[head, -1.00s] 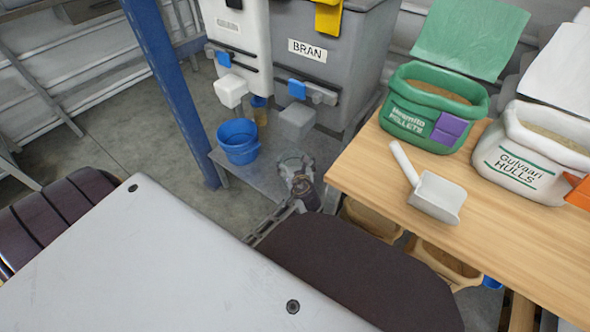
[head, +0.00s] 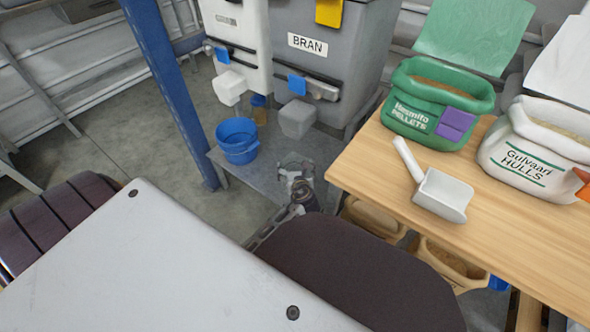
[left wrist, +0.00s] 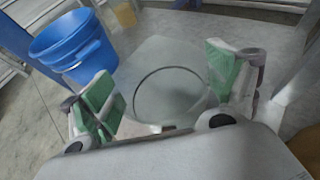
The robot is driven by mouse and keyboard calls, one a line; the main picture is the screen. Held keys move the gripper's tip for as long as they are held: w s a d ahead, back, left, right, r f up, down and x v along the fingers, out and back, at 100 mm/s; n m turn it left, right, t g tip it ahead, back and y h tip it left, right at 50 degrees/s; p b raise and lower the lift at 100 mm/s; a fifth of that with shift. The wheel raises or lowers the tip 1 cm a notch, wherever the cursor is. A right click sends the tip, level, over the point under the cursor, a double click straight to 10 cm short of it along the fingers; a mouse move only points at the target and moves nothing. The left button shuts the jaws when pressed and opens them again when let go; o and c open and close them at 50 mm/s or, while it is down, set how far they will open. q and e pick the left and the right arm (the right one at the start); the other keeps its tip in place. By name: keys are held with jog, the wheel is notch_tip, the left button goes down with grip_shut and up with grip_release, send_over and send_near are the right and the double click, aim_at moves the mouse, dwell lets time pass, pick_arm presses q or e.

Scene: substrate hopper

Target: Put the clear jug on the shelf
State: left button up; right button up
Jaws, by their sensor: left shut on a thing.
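The clear jug (head: 296,162) is see-through and hard to make out against the grey shelf (head: 262,162), a low platform under the hoppers. My left gripper (head: 299,181) is shut on the jug. In the left wrist view the jug (left wrist: 168,88) sits between the two green finger pads of the left gripper (left wrist: 165,95), its round outline showing. The jug is over or on the shelf; I cannot tell whether its base touches. My right gripper is not in view.
The grey BRAN hopper (head: 325,60) rises behind. A blue post (head: 165,80) stands left, and a wooden table (head: 470,215) with sacks and a scoop (head: 440,192) is right.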

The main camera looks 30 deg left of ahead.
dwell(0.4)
pick_arm(q)
jog(key=o, duration=1.2)
jog(key=shift+f, duration=0.1)
jog(key=shift+c, duration=0.2)
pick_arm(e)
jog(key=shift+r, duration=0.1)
